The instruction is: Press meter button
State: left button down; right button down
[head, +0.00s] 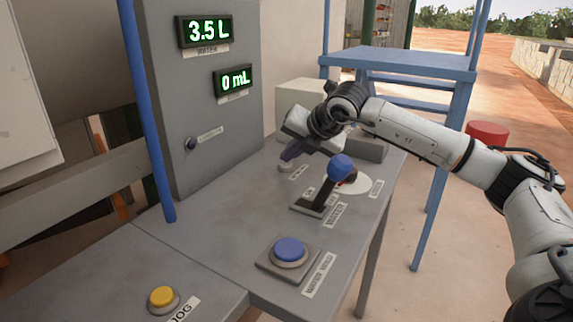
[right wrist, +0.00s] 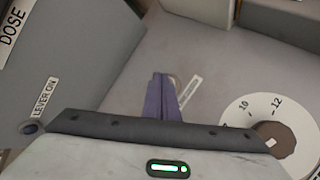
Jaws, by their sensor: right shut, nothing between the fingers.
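My right gripper (head: 284,157) is shut and empty, pointing down over the grey panel table. In the right wrist view its purple fingers (right wrist: 160,98) are together. Just below the fingertips in the head view is a small pale round button (head: 286,168) with a white label; in the right wrist view the fingers mostly hide it. Whether they touch it I cannot tell. A large blue button (head: 289,249) on a grey square base sits near the front, beside a small label. A yellow button (head: 162,298) labelled JOG is at front left. My left gripper is not in view.
A lever with a blue knob (head: 341,167) stands right of the gripper, before a white dial (right wrist: 245,115). A grey cabinet (head: 212,120) carries displays reading 3.5 L (head: 206,31) and 0 mL (head: 234,80). A blue post (head: 148,110) rises at left.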

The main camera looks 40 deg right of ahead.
aim_at(290, 166)
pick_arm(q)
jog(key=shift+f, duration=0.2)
pick_arm(e)
jog(key=shift+f, duration=0.3)
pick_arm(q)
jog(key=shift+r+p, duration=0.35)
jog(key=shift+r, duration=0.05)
pick_arm(e)
jog(key=shift+r, duration=1)
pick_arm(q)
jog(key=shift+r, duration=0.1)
pick_arm(e)
jog(key=shift+r, duration=0.1)
